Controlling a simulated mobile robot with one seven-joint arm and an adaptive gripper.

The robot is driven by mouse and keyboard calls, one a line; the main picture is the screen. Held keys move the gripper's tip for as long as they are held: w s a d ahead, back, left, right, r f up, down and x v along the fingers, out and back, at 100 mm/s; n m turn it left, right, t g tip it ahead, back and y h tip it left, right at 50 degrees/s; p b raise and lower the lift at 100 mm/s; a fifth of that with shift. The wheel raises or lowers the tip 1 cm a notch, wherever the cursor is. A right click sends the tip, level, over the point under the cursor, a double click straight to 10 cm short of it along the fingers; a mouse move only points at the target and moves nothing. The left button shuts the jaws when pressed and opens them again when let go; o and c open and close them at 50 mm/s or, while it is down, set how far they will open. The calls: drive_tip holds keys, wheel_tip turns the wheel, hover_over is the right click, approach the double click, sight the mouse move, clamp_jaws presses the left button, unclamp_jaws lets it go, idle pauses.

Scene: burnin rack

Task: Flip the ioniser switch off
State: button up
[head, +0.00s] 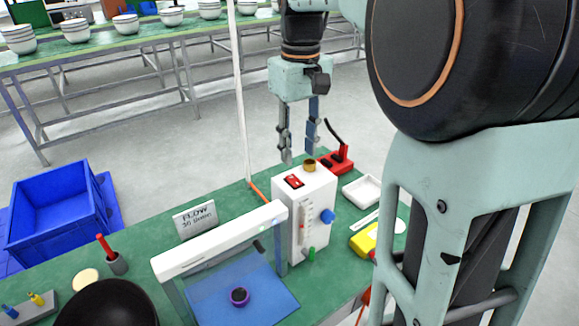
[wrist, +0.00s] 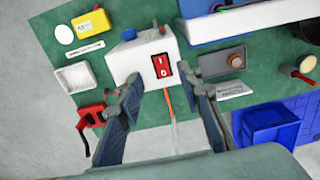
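The white box (head: 305,210) stands upright on the green bench, with a red rocker switch (head: 293,181) on its top. I take this to be the ioniser switch; no label on it is readable. The switch also shows in the wrist view (wrist: 162,65), on the white box top, between and beyond my fingertips. My gripper (head: 299,157) points down above the box, fingers apart and empty. It shows open in the wrist view too (wrist: 160,88). No contact with the switch is visible.
A white-topped frame (head: 220,240) over a blue mat (head: 265,300) stands next to the box. A white pole (head: 239,90) rises behind the bench.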

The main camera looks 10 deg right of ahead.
sight(297, 183)
wheel_tip(297, 183, down, 7)
drive_tip(key=shift+f, duration=0.1)
idle(0.3)
clamp_jaws()
